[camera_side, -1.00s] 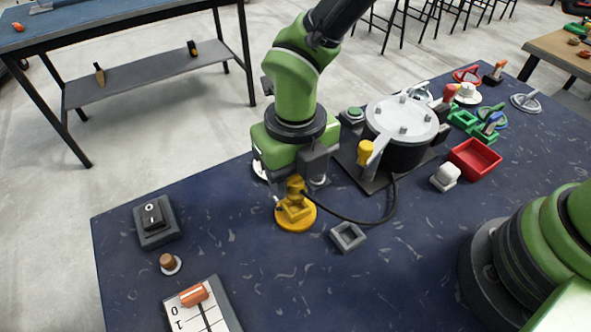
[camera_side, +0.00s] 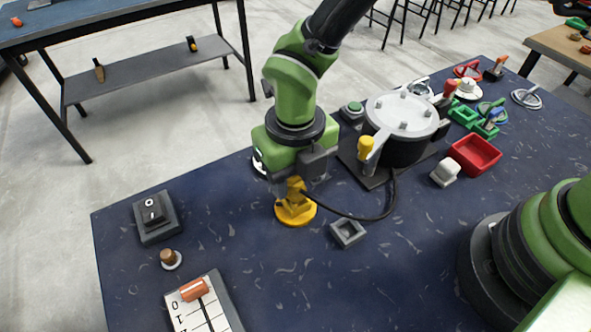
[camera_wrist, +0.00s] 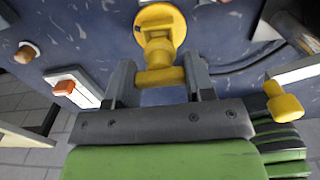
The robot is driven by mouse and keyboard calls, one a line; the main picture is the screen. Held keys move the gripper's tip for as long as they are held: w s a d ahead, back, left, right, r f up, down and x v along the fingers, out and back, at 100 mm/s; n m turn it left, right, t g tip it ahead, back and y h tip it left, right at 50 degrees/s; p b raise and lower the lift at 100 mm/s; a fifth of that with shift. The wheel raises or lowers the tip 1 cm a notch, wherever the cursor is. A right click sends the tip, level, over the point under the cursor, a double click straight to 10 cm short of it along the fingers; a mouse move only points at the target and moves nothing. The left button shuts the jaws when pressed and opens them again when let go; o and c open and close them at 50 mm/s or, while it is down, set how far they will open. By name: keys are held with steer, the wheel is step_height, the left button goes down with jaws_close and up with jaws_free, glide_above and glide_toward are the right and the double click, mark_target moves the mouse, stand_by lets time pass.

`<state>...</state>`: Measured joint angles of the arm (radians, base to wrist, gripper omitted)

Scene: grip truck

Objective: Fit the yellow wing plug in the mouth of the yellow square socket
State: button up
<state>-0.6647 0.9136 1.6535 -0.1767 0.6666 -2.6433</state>
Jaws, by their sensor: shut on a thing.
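My gripper (camera_side: 293,184) is shut on the yellow wing plug, with the plug's wing bar (camera_wrist: 160,77) between the two fingers in the wrist view. In the side view the yellow wing plug (camera_side: 295,188) stands directly over the yellow square socket, which has a round yellow base (camera_side: 296,216) on the blue table. In the wrist view the socket's base (camera_wrist: 172,14) shows just beyond the plug. The plug's lower end meets or overlaps the socket, and the socket's mouth is hidden. I cannot tell how deep the plug sits.
A grey square socket (camera_side: 348,233) lies right of the yellow one. A black cable (camera_side: 360,219) runs from near the plug to a lidded pot (camera_side: 402,118) with a yellow-knobbed lever (camera_side: 366,147). A switch box (camera_side: 154,215) stands left.

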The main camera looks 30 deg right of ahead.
steer(key=shift+f, duration=0.9)
stand_by(1.1)
steer(key=o, duration=1.3)
steer(key=shift+o, duration=0.2)
steer(key=shift+r, duration=3.8)
